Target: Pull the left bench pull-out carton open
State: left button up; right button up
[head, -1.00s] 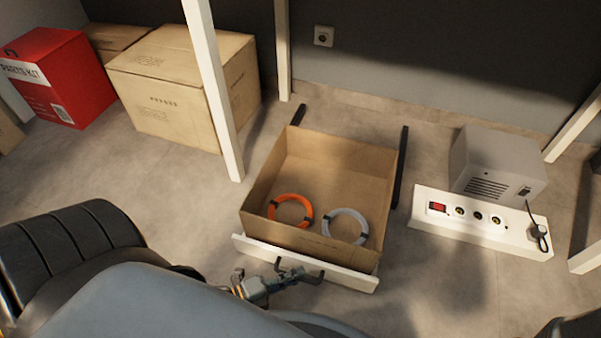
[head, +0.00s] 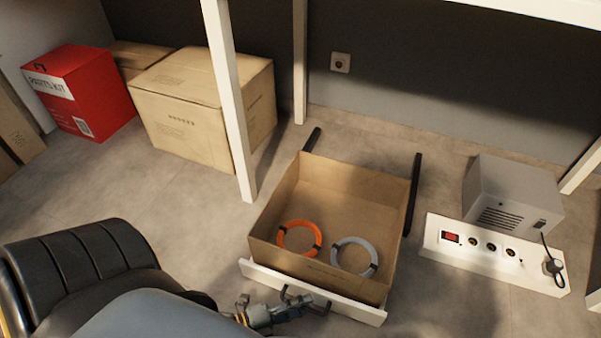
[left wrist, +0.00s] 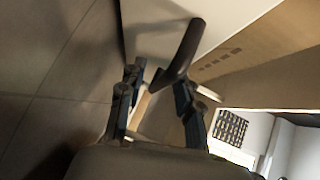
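The left bench pull-out carton (head: 340,188) is a brown open-topped box with a white front panel (head: 350,306). It stands well out along its dark rails, with an orange coil (head: 300,238) and a grey coil (head: 354,256) inside. A dark bar handle (head: 285,292) is on the front panel; it also shows in the left wrist view (left wrist: 184,50). My left gripper (head: 298,304) is at the handle. In the left wrist view its fingers (left wrist: 160,98) stand apart, with the handle's near end between or just beyond them; contact is unclear. My right gripper is out of view.
White bench legs (head: 230,105) rise behind and left of the carton. A closed carton (head: 185,115) and a red box (head: 80,90) stand at the back left. A grey device (head: 510,195) and a white socket strip (head: 490,255) are to the right.

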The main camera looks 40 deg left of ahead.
pick_arm(q)
jog(key=v, duration=1.2)
dwell(0.3)
